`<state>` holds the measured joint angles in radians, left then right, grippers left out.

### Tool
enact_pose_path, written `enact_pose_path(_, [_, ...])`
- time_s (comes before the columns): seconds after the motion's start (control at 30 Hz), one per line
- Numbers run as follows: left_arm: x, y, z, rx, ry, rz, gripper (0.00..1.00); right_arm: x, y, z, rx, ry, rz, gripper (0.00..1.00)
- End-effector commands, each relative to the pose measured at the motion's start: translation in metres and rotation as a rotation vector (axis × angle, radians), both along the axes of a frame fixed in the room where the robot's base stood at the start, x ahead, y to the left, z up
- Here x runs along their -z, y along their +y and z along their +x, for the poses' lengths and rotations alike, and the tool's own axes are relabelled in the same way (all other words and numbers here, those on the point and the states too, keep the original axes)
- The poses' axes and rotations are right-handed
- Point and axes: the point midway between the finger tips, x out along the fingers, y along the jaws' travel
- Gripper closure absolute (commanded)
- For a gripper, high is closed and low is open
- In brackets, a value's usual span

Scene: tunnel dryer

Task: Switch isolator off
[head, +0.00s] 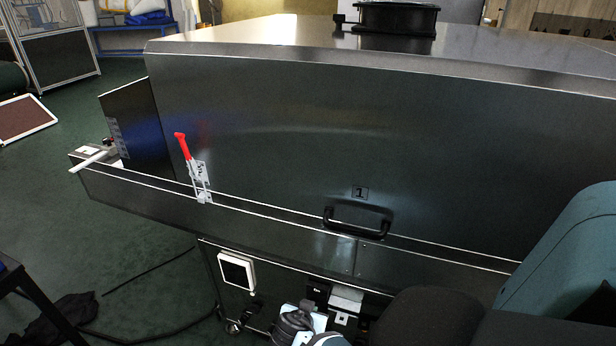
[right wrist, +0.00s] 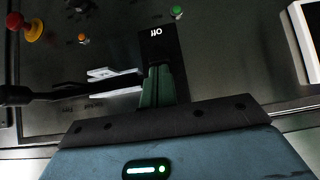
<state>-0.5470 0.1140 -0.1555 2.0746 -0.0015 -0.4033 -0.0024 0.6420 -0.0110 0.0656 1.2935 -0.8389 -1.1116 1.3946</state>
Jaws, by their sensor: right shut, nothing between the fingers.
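The isolator appears in the right wrist view as a black plate (right wrist: 165,42) with a white "Off" mark, upside down in that picture. My right gripper (right wrist: 158,80) is shut and empty, its dark green fingers together at the plate's lower edge in that view. I cannot tell whether the fingertips touch it. A black bar (right wrist: 70,88) runs in from the left towards the fingers; I cannot tell if it is a switch lever. In the head view the control panel (head: 345,298) is at the bottom middle, largely hidden by my right arm. My left gripper is not in view.
Near the plate are a red and yellow stop button (right wrist: 33,27), an orange button (right wrist: 83,40) and a green button (right wrist: 177,12). Above the panel are the dryer's black door handle (head: 358,226) and a red-handled clamp (head: 184,147).

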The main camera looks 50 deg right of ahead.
Motion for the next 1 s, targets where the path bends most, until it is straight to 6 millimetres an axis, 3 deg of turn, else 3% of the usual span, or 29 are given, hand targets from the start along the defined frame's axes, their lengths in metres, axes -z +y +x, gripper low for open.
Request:
enact_pose_path(0.03, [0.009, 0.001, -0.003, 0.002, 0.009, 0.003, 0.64, 0.008, 0.002, -0.002, 0.002, 0.003, 0.006, 1.0])
enact_pose_path(0.33, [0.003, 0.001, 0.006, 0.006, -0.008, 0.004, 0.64, 0.001, 0.0, 0.0, 0.001, 0.002, 0.006, 1.0])
enact_pose_path(1.0, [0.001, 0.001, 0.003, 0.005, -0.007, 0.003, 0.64, -0.006, -0.012, 0.005, 0.001, 0.002, 0.007, 1.0])
